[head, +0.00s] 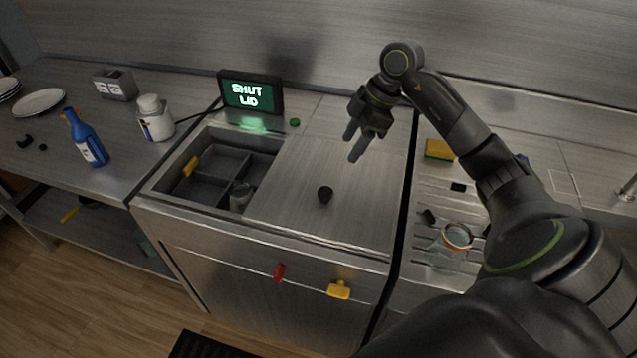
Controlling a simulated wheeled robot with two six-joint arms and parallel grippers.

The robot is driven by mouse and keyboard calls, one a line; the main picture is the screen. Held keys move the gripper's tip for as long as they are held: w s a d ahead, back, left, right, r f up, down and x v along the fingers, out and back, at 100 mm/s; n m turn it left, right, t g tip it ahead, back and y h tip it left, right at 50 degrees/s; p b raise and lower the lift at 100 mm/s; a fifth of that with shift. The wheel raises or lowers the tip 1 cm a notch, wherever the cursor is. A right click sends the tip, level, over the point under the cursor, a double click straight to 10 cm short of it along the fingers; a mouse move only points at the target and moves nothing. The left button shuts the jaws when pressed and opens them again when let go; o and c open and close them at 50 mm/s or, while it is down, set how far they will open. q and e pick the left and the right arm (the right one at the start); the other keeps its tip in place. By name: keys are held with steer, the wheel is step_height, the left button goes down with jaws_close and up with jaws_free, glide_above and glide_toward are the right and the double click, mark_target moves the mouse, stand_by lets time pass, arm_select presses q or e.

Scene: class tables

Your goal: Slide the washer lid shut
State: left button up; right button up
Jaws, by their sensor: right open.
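The washer (262,270) is a steel counter unit with an open basin on its left side. The sliding lid (290,200) is a flat steel panel covering the right part of the top, and a dark round knob (325,194) stands on it. The basin (222,166) shows dividers, a yellow item and a cup (241,196) beside the lid's left edge. A screen (250,93) behind reads "SHUT LID". My right gripper (352,150) is open and empty above the lid's back part, up and right of the knob, apart from it. My left gripper is not in view.
A white canister (154,118), blue spray bottle (85,138) and toaster (115,84) stand on the left counter. A yellow sponge (439,149) and a jar (454,242) lie right of the washer.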

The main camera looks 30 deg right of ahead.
mark_target(325, 191)
steer(key=p+x, duration=0.1)
steer(key=x, duration=0.4)
steer(key=p+x, duration=0.1)
steer(key=x, duration=0.5)
steer(key=shift+s+a+f, duration=0.2)
steer(key=shift+a+f, duration=0.05)
steer(key=shift+f, duration=0.05)
steer(key=x, duration=0.3)
steer(key=shift+f, duration=0.25)
steer(key=shift+w+a+f+p, duration=0.1)
steer(key=shift+f+p, duration=0.2)
steer(key=shift+f, duration=0.1)
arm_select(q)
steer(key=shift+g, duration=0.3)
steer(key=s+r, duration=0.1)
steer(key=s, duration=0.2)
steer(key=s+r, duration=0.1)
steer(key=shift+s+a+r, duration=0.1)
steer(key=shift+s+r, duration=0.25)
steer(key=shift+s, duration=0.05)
